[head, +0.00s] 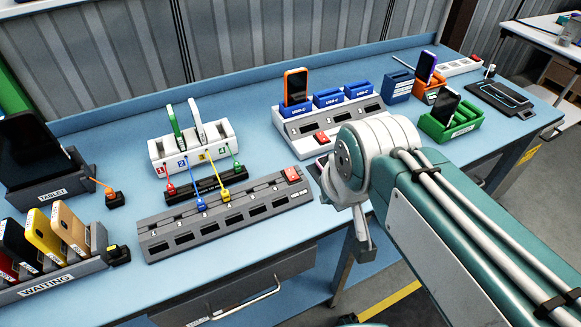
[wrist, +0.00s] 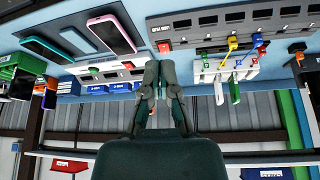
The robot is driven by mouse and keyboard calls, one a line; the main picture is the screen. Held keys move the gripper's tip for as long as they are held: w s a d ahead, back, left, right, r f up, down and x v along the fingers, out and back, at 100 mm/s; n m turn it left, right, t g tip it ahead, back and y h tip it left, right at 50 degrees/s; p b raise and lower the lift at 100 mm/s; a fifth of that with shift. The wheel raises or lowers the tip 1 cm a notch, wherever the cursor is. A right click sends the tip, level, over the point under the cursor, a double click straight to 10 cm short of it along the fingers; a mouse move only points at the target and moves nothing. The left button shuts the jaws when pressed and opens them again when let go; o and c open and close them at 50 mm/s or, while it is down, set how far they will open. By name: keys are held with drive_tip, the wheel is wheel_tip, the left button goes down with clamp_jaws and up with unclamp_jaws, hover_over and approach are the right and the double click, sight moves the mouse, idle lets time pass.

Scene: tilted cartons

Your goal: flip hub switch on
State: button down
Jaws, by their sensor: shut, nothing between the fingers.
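A long grey hub (head: 160,240) with a row of dark ports lies on the blue bench. A red switch (head: 293,174) sits at its right end; I cannot tell which way it is tipped. In the wrist view the picture is upside down, and the grey hub (wrist: 213,28) and its red switch (wrist: 164,47) are at the top. My gripper (wrist: 161,66) is shut and empty, its fingers pointing toward the bench between the grey hub and the white USB-C dock. In the head view my arm hides most of the gripper, so its contact with the switch cannot be judged.
A white USB-C dock (head: 290,130) with its own red switch (head: 322,137) stands behind. A white cable stand (head: 158,152) and a black strip with coloured plugs sit behind the hub. The waiting rack (head: 75,268) is at left. A pink phone (wrist: 112,33) lies nearby.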

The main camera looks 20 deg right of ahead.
drive_tip(key=w+r+n+g, duration=0.1)
drive_tip(key=w+r+g, duration=0.1)
drive_tip(key=w, duration=0.7)
drive_tip(key=n+g, duration=0.1)
hover_over(289, 170)
drive_tip(key=s, duration=0.3)
drive_tip(key=f, duration=0.2)
drive_tip(key=shift+w+d, duration=0.15)
drive_tip(key=shift+d, duration=0.2)
drive_tip(key=f, duration=0.4)
drive_tip(key=w+f, duration=0.1)
drive_tip(key=f, duration=0.4)
drive_tip(key=w+f, duration=0.1)
drive_tip(key=f, duration=0.3)
drive_tip(key=shift+w+a+f, duration=0.2)
drive_tip(key=shift+a+f, duration=0.05)
drive_tip(key=shift+f, duration=0.1)
